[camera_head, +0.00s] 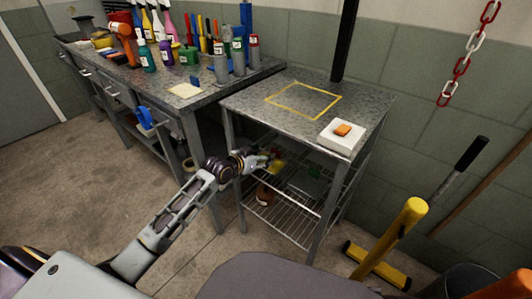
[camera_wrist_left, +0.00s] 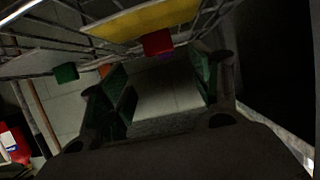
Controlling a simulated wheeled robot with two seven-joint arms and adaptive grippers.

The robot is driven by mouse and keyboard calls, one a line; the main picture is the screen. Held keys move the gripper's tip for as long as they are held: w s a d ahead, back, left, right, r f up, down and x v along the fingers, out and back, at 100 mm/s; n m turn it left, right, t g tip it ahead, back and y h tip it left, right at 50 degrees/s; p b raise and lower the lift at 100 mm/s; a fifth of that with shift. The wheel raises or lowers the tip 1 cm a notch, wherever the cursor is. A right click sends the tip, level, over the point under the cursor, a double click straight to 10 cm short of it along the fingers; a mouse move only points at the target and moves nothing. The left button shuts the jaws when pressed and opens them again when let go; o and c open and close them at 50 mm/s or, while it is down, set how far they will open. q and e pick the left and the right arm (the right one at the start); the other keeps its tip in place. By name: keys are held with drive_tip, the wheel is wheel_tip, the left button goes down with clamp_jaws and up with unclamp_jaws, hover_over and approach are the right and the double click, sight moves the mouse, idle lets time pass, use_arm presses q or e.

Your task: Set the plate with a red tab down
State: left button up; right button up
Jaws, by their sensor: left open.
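A yellow plate (camera_wrist_left: 145,20) with a red tab (camera_wrist_left: 157,42) shows at the top of the left wrist view, at the wire rack. The red tab sits just beyond and between the fingertips of my left gripper (camera_wrist_left: 160,72), which is open with nothing between its fingers. In the head view my left gripper (camera_head: 262,163) reaches the side of the metal stand, beside a small yellow piece (camera_head: 276,165) at the upper wire shelf. Whether plate and fingers touch cannot be told. My right gripper is not in view.
The metal stand's top (camera_head: 365,103) has a yellow outlined square (camera_head: 303,84) with a clear inside, and a white block (camera_head: 341,138) with an orange piece. A green tab (camera_wrist_left: 66,73) is left of the red one. A workbench with bottles stands left; a yellow-handled tool (camera_head: 392,240) stands right.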

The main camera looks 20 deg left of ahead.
use_arm(q)
drive_tip(key=shift+v, duration=1)
drive_tip(key=shift+s+a+p, duration=0.1)
drive_tip(key=shift+s+p, duration=0.1)
drive_tip(key=shift+p, duration=0.1)
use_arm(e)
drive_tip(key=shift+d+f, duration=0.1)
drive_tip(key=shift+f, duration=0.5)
